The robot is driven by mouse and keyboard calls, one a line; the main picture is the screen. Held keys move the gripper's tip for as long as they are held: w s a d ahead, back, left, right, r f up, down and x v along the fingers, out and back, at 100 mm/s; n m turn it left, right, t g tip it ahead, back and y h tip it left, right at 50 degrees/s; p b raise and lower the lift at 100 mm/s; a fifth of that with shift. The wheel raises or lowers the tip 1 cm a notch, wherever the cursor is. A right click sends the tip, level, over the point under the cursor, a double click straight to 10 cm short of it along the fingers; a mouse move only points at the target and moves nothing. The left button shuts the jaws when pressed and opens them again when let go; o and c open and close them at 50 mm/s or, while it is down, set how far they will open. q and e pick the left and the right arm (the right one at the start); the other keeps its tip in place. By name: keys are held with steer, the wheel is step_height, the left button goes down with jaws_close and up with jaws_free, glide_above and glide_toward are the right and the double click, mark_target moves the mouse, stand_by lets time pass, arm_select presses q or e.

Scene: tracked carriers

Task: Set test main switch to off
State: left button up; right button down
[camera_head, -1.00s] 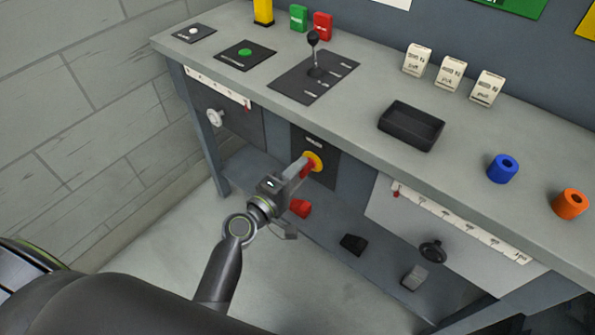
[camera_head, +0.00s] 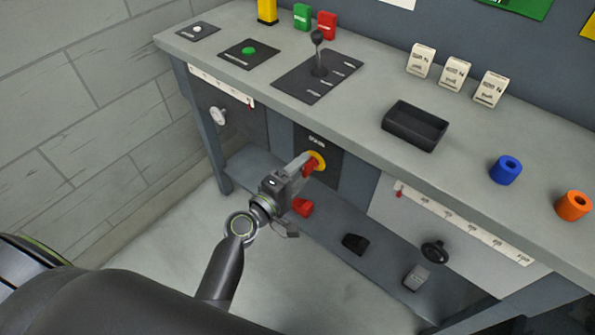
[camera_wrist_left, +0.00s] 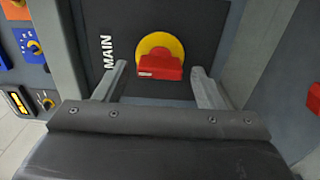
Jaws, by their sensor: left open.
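The main switch is a red handle (camera_wrist_left: 160,67) on a yellow round plate (camera_wrist_left: 161,46), set in a dark panel marked MAIN (camera_wrist_left: 190,18). In the left wrist view the red handle's long side runs roughly across the picture, between the two fingers. In the head view the yellow plate (camera_head: 318,159) shows under the bench top, partly hidden by my left gripper (camera_head: 306,166). My left gripper (camera_wrist_left: 160,85) is open, one finger on either side of the handle, with visible gaps to it. My right gripper is not in view.
The bench top (camera_head: 350,110) overhangs the switch. Below are a red pedal (camera_head: 303,207), a black pedal (camera_head: 354,243) and a handwheel (camera_head: 434,251).

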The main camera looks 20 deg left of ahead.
arm_select(q)
steer(key=b+v, duration=0.4)
steer(key=v, duration=1.3)
steer(key=shift+s, duration=0.2)
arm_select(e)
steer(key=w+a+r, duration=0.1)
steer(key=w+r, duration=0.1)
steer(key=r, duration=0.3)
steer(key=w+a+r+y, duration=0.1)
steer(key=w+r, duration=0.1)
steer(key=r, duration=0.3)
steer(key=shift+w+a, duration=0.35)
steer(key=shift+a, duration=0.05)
arm_select(q)
steer(key=shift+r, duration=0.1)
